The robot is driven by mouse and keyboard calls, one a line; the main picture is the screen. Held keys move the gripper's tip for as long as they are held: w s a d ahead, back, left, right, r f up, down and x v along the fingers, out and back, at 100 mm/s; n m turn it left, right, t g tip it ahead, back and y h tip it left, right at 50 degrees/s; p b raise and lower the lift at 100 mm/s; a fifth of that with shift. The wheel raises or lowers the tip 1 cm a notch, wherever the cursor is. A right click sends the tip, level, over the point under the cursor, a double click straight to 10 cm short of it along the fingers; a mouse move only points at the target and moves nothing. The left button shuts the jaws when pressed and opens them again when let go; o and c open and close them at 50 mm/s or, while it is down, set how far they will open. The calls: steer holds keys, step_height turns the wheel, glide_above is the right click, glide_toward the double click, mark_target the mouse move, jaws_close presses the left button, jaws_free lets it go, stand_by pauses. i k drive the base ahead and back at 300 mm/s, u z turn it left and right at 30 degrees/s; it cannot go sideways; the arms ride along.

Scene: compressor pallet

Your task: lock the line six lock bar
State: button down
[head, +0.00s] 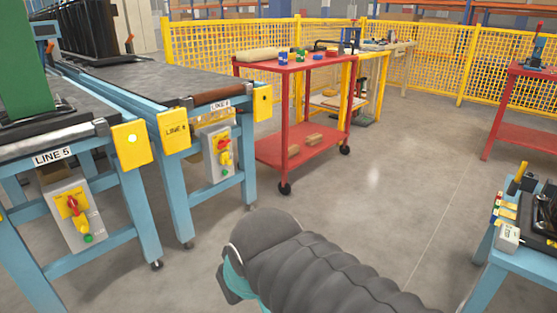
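Two light blue conveyor frames stand at the left. The nearer one carries a "LINE 5" label (53,156). The farther one has a small label (220,103) that seems to read line six, though the digit is blurred. Below it hangs a grey switch box (210,169) with a red handle (224,149) on a yellow plate and a green button. I cannot make out a separate lock bar on it. A similar line five box (92,226) with a red handle hangs nearer.
A red two-shelf cart (300,66) stands right of the farther conveyor, with small items on it. A blue bench (505,275) is at the lower right, a red table (520,138) behind it. Yellow mesh fencing (430,62) closes the back. The middle floor is clear.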

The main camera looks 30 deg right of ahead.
mark_target(224, 158)
steer(key=z, duration=0.3)
steer(key=i, duration=1.3)
steer(key=u, duration=0.6)
